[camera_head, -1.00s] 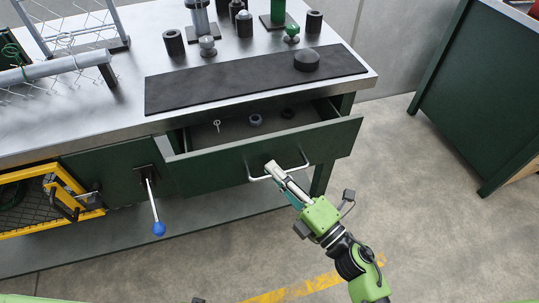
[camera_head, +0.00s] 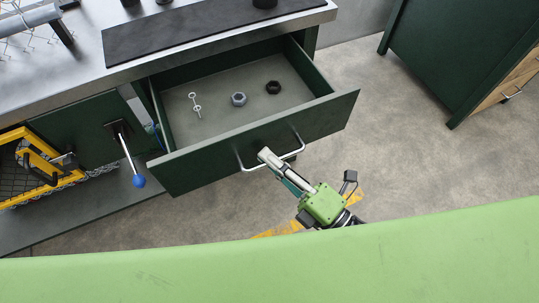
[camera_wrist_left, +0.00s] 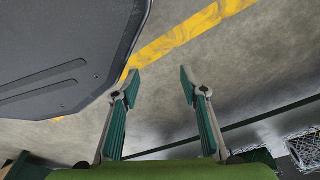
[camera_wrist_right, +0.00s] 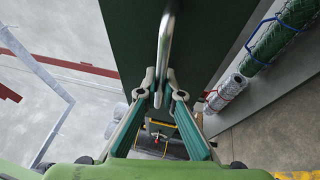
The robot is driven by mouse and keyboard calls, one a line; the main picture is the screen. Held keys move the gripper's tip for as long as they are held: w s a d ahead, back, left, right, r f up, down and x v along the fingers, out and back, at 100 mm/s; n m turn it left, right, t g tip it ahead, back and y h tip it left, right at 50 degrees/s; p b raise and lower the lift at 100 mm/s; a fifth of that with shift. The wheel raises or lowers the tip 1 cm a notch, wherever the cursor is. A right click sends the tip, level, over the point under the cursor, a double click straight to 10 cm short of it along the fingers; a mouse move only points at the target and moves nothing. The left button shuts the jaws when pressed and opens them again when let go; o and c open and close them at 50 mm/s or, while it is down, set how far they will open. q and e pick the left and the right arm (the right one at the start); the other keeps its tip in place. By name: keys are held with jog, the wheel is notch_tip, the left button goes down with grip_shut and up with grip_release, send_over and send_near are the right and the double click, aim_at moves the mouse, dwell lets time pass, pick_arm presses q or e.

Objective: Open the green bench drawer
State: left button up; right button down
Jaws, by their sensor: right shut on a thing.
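The green bench drawer (camera_head: 260,146) stands well out from the workbench, and its inside shows from above. Its silver bar handle (camera_head: 294,155) is on the front panel. My right gripper (camera_head: 265,157) is shut on the handle; in the right wrist view its fingertips (camera_wrist_right: 160,88) close around the handle bar (camera_wrist_right: 165,45). In the drawer lie two eye-bolt-like pieces (camera_head: 197,107), a grey nut (camera_head: 239,99) and a dark nut (camera_head: 273,87). My left gripper (camera_wrist_left: 160,82) is open and empty above the floor in the left wrist view; it is not in the head view.
A lever with a blue knob (camera_head: 139,181) sticks out left of the drawer. A yellow frame (camera_head: 40,165) is further left. A black mat (camera_head: 190,28) lies on the bench top. Another green cabinet (camera_head: 450,55) stands at the right, with clear floor between.

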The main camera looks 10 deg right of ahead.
pick_arm(q)
jog(key=shift+w, duration=0.2)
pick_arm(e)
jog(key=c, duration=2.4)
grip_release()
jog(key=shift+c, duration=0.2)
jog(key=shift+s+d+f, duration=0.1)
jog(key=shift+s+d, duration=0.05)
pick_arm(q)
jog(key=shift+w+r, duration=0.1)
jog(key=shift+w, duration=0.1)
pick_arm(e)
jog(key=v, duration=1.1)
jog(key=shift+s, duration=0.25)
jog(key=shift+w+d, duration=0.1)
jog(key=shift+d, duration=0.05)
